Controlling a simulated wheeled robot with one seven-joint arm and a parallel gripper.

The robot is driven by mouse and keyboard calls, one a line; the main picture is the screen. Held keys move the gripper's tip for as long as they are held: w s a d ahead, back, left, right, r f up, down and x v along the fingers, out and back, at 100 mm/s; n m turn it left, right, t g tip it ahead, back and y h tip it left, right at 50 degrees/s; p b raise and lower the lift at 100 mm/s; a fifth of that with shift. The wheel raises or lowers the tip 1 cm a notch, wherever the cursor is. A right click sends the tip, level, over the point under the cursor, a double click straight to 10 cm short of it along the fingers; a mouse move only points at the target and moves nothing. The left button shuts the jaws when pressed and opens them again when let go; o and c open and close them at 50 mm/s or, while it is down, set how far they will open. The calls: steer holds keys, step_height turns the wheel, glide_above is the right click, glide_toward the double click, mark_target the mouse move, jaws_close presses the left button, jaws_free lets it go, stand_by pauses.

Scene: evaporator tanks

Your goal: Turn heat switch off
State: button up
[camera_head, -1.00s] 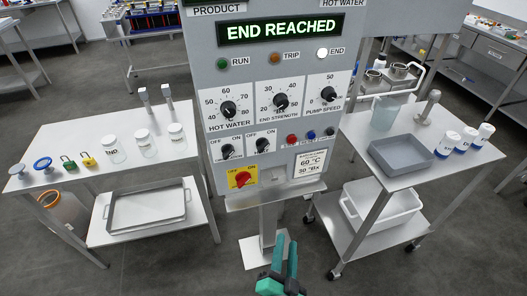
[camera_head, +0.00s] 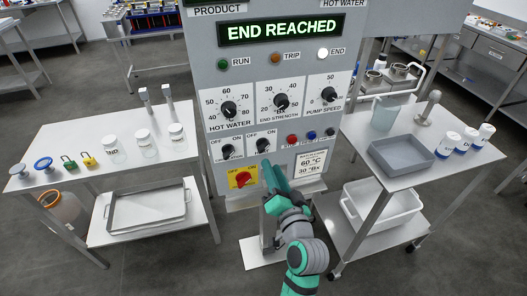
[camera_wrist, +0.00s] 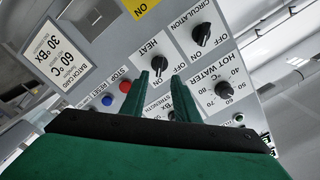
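The heat switch (camera_head: 263,145) is a small black rotary knob on a white plate, the right one of two OFF/ON switches on the grey panel. In the wrist view the HEAT knob (camera_wrist: 158,63) shows just beyond my fingertips, between their lines. I cannot tell its pointer's setting for certain. My gripper (camera_head: 267,167) has teal fingers and is in front of the panel, just below this switch. In the wrist view my gripper (camera_wrist: 161,78) is open, with a gap between the fingers and nothing held. It appears apart from the knob.
The circulation switch (camera_wrist: 201,34) is beside the heat knob. A red knob on a yellow plate (camera_head: 242,178) is below. Red and blue buttons (camera_head: 311,135) are to the right. The display (camera_head: 281,29) reads END REACHED. Tables (camera_head: 75,147) stand on both sides.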

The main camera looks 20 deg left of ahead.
mark_target(264, 149)
steer(key=x, duration=0.8)
steer(key=shift+w+a, duration=0.1)
steer(key=shift+c, duration=0.3)
